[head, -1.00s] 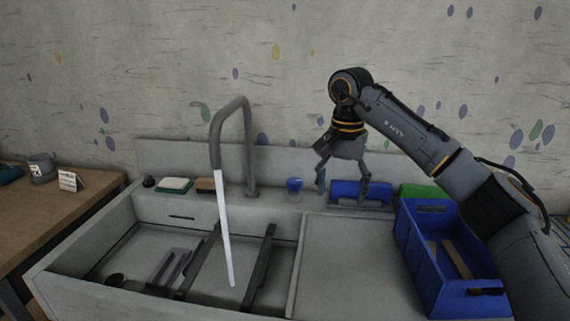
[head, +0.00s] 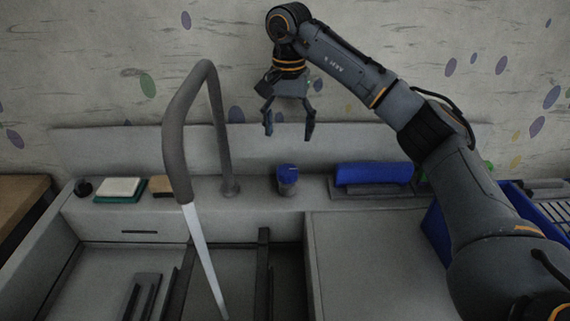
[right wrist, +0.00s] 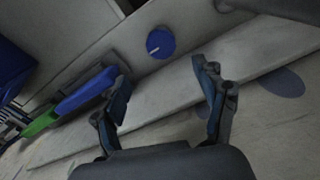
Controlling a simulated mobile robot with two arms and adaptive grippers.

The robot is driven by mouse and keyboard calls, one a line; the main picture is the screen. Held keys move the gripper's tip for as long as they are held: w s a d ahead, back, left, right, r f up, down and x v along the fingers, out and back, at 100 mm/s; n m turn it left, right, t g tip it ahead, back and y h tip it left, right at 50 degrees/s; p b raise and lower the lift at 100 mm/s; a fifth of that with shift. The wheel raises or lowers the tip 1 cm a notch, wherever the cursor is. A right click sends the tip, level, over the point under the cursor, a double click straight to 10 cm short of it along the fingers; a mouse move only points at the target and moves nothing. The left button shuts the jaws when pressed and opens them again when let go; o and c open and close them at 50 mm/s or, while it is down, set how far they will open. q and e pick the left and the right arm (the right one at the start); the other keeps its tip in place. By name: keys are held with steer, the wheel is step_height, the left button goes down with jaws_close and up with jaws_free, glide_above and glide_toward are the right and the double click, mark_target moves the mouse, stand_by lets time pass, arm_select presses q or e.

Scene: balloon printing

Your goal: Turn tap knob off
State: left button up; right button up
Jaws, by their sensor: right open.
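The tap knob (head: 287,174) is a blue cap on a short grey base, standing on the sink's back ledge to the right of the faucet. The grey faucet (head: 180,130) arches over the basin, and a white stream of water (head: 205,262) runs from its spout. My right gripper (head: 289,136) is open and empty, pointing down above the knob. In the right wrist view the knob (right wrist: 160,43) shows as a blue disc with a light line, beyond the spread fingers (right wrist: 165,105) and not between them. My left gripper is not in view.
A blue roll (head: 374,174) lies on a tray to the right of the knob. A sponge on a green dish (head: 120,188) is at the left of the ledge. A blue crate (head: 436,236) stands right, partly behind my arm. The grey counter (head: 370,262) is bare.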

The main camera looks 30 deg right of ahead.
mark_target(288, 169)
step_height(288, 169, down, 11)
steer(key=shift+w+f+p, duration=0.1)
steer(key=shift+w+p, duration=0.05)
steer(key=shift+p, duration=0.3)
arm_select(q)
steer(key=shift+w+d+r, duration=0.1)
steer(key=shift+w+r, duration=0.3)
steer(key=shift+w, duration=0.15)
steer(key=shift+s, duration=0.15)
arm_select(e)
steer(key=c, duration=1.2)
